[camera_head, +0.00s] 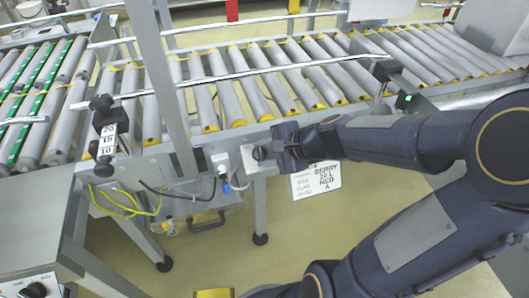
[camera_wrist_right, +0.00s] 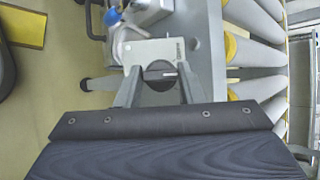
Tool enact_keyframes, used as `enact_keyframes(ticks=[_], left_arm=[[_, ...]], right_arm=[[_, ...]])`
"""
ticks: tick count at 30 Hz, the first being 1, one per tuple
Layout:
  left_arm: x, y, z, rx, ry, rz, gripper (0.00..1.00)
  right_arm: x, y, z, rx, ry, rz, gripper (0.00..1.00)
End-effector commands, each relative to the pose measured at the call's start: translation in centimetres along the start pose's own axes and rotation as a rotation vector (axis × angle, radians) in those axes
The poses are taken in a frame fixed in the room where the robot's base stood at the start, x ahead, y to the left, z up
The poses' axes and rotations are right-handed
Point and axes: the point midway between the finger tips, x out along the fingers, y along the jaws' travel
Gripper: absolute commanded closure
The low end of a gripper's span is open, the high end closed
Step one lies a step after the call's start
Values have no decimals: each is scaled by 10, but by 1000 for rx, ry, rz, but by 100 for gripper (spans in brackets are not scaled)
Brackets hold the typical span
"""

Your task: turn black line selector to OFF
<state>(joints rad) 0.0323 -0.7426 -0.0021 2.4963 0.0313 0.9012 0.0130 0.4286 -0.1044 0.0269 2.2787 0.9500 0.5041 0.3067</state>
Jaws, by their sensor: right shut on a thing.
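The black line selector (camera_head: 259,154) is a round knob on a small pale box (camera_head: 250,164) fixed to the conveyor's front frame. My right gripper (camera_head: 272,152) reaches it from the right. In the right wrist view the selector (camera_wrist_right: 160,75) sits between the two grey fingers of my right gripper (camera_wrist_right: 159,86), which are shut on it. A light mark shows on the knob's face, pointing right in that view. The labels around the knob are too small or hidden to read. My left gripper is not in view.
A roller conveyor (camera_head: 270,92) runs behind the selector. A printed white card (camera_head: 316,180) hangs right of the box, just below my right gripper. Cables and a yellow wire (camera_head: 118,205) hang at the left. Another control panel (camera_head: 28,287) stands at the bottom left corner.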

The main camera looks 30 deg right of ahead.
Motion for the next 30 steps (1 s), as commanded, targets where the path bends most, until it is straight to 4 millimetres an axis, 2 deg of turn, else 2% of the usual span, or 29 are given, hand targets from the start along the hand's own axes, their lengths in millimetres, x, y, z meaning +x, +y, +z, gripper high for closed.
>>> enact_keyframes(ticks=[4, 5, 9, 20, 30], left_arm=[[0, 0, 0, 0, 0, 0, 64], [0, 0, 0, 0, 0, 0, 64], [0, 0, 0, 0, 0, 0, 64], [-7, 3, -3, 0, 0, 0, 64], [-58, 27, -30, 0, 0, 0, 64]], right_arm=[[0, -2, 3, -3, -7, -2, 88], [0, -2, 3, -3, -8, -2, 62], [0, -1, 2, -3, -5, -1, 44], [-2, -4, 1, -24, 1, 14, 44], [-5, -11, 6, -299, -5, 189, 44]])
